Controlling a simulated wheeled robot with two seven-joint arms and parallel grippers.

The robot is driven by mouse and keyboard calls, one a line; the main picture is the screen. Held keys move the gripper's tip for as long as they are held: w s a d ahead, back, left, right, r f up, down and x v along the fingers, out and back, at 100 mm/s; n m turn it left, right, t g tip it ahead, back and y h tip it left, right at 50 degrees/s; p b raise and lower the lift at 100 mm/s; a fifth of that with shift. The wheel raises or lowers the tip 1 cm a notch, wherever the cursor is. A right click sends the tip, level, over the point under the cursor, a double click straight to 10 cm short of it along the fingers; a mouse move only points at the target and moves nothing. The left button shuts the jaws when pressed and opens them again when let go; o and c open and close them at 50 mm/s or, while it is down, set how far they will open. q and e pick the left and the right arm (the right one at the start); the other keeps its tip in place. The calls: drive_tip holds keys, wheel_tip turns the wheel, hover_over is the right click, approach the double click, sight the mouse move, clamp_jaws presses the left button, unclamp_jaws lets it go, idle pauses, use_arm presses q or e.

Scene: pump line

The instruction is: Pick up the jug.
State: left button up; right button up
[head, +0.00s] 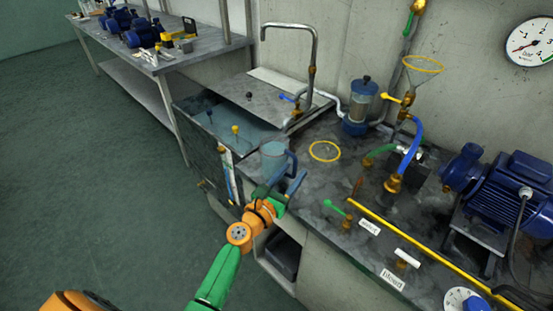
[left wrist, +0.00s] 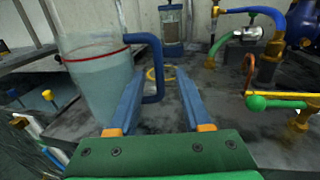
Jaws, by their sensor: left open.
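The jug (head: 272,157) is clear and bluish with a blue handle, standing upright at the left end of the worktop near the sink. In the left wrist view the jug (left wrist: 98,85) fills the left side, with a red line near its rim. Its handle (left wrist: 157,65) points right and shows between my fingers. My left gripper (head: 285,178) is open, its blue fingers at the handle side of the jug. In the left wrist view the left gripper (left wrist: 157,78) has a finger on each side of the handle, with no clear contact. My right gripper is not in view.
A sink basin (head: 225,128) with a tall faucet (head: 313,70) lies behind the jug. A yellow ring (head: 324,151) lies on the worktop to the right. A green-handled valve (head: 336,208) and a long yellow bar (head: 420,250) are nearer. A blue pump (head: 500,185) stands at right.

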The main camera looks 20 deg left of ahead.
use_arm(q)
drive_tip(key=shift+w+d+f, duration=0.15)
drive_tip(key=shift+w, duration=0.5)
drive_tip(key=shift+w+f, duration=0.2)
drive_tip(key=shift+w, duration=0.15)
drive_tip(key=shift+s+r, duration=0.1)
drive_tip(key=shift+s, duration=0.05)
clamp_jaws()
idle(0.4)
